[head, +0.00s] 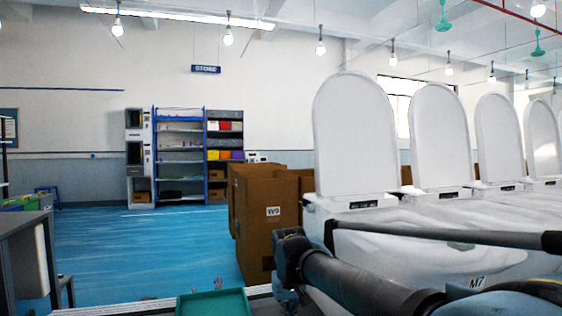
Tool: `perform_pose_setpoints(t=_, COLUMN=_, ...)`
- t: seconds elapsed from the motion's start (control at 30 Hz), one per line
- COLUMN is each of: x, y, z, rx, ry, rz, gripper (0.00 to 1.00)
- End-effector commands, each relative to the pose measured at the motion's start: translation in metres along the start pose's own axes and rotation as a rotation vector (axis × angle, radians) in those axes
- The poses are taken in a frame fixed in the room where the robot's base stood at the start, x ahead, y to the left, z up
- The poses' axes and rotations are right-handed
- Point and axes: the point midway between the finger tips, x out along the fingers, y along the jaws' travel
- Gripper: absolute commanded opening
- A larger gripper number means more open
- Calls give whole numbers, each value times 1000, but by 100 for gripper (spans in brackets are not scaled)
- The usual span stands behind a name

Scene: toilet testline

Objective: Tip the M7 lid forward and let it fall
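The nearest toilet has a white lid (355,135) that stands upright at its hinge, with a rounded top. The small dark plate (363,204) below the lid is too small to read. My dark arm links cross in front of the toilet, below the upright lid and apart from it in the picture. My gripper's fingers are not visible; the arm runs out of the picture at the right edge.
More toilets with upright lids (440,137) stand in a row to the right. Brown cartons (272,212), one marked W9, stand left of the nearest toilet. A green tray (214,303) is at the bottom. Blue floor (150,250) is open at left, with shelves (180,155) behind.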

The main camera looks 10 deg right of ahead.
Motion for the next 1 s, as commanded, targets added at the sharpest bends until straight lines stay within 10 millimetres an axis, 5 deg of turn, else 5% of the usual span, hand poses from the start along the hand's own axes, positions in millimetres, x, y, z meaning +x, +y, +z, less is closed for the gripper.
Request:
perform_pose_setpoints(t=0.27, x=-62, y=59, z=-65, rx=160, ry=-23, rz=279, gripper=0)
perform_pose_setpoints(t=0.6, x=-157, y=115, z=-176, rx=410, ry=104, rz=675, gripper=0)
perform_pose_setpoints(t=1.0, x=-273, y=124, z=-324, rx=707, ry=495, rz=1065, gripper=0)
